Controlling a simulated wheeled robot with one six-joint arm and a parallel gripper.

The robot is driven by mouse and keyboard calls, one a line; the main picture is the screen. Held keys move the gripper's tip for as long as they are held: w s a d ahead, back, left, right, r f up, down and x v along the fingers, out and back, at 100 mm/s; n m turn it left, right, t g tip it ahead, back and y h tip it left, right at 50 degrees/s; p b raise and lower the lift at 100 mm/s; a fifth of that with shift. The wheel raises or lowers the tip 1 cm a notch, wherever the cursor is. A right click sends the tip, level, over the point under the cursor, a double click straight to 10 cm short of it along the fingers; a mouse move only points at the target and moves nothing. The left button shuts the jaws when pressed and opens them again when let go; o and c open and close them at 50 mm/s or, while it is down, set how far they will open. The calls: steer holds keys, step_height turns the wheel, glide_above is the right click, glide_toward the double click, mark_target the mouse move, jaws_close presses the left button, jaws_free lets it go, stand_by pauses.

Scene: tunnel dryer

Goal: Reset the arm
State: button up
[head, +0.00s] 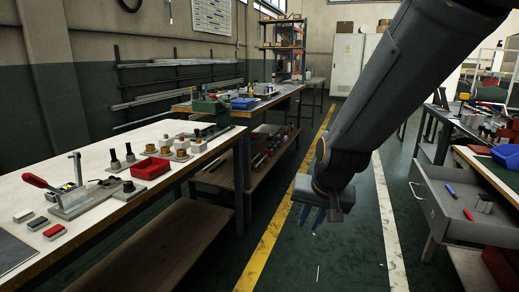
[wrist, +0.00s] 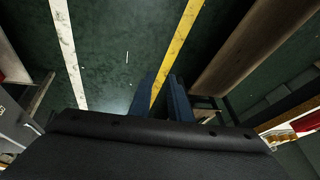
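My arm reaches down from the top right of the head view, over the aisle. My gripper (head: 315,220) hangs below it, pointing down at the green floor (head: 330,262), with dark blue fingers partly hidden by the wrist. In the wrist view my gripper (wrist: 162,80) shows two fingers apart, with floor and yellow line visible between them. It is open and empty, and touches nothing that I can see.
A workbench (head: 105,213) at left holds a red bin (head: 150,168), a red-handled clamp (head: 68,196) and small parts. At right an open drawer (head: 432,200) juts toward the aisle. A yellow line (head: 270,238) and a white line (head: 387,225) mark the clear floor.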

steer(key=s+a+r+n+g, duration=0.1)
steer(key=s+n+g, duration=0.15)
steer(key=s, duration=0.85)
steer(key=s+a+r+n+g, duration=0.1)
steer(key=s+r+n+g, duration=0.15)
steer(key=s, duration=0.85)
steer(key=d+r+m+h+p, duration=0.1)
steer(key=d+r+p, duration=0.6)
steer(key=p, duration=0.9)
steer(key=shift+w+d+r+m, duration=0.2)
steer(key=shift+w+d+m, duration=0.15)
steer(key=shift+d+m, duration=0.45)
